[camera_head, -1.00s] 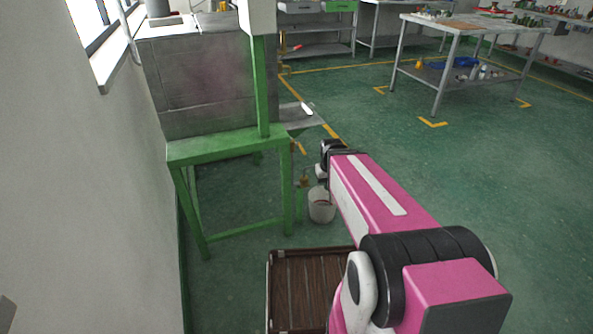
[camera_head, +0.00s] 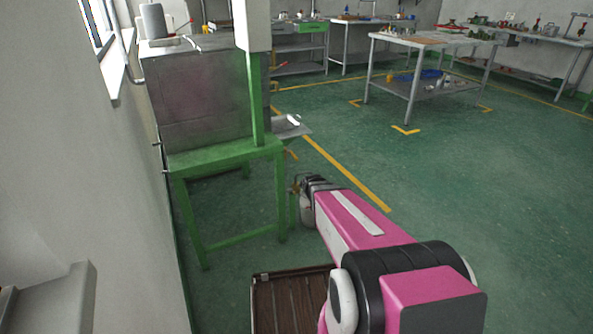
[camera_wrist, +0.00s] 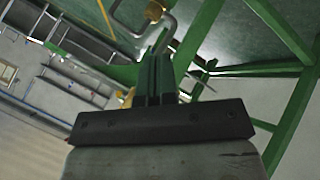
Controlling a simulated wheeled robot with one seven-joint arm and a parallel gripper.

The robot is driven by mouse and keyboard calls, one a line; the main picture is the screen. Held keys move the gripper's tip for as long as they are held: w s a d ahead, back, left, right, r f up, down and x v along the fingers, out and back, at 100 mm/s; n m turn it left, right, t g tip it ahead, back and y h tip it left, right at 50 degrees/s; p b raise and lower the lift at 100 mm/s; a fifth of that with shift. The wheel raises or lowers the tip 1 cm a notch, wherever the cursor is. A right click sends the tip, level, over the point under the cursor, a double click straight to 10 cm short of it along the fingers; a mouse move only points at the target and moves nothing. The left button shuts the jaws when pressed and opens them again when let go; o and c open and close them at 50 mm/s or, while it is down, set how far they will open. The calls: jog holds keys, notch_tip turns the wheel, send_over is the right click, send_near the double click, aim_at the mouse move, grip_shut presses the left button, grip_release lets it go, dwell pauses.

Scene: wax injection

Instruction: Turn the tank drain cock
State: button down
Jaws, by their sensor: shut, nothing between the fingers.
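The grey tank (camera_head: 205,100) stands on a green metal stand (camera_head: 228,152) at the left of the head view. A small brass fitting (camera_head: 296,185), which looks like the drain cock, shows low beside the stand's right leg, right at my gripper. In the wrist view a brass part (camera_wrist: 154,11) on a bent grey pipe shows just past the fingertips. My gripper (camera_wrist: 158,62) is shut and empty, its fingers pointing towards that pipe. I cannot tell whether the fingers touch it. More of the brass fitting may be hidden behind the fingers.
A brown slatted crate (camera_head: 290,303) lies on the floor in front. A wall is close at left. The green floor to the right is free up to a workbench (camera_head: 410,42).

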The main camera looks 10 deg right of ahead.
jog(key=w+f+n+t, duration=0.2)
jog(key=w+n+t, duration=0.25)
jog(key=w, duration=0.35)
jog(key=n+t+y, duration=0.9)
jog(key=n+t, duration=0.4)
jog(key=n, duration=1.2)
send_near(292, 155)
jog(key=w, duration=0.2)
jog(key=shift+s+d+r, duration=0.1)
jog(key=shift+s+r, duration=0.05)
jog(key=shift+r, duration=0.75)
jog(key=shift+s+r, duration=0.2)
jog(key=shift+r, duration=0.7)
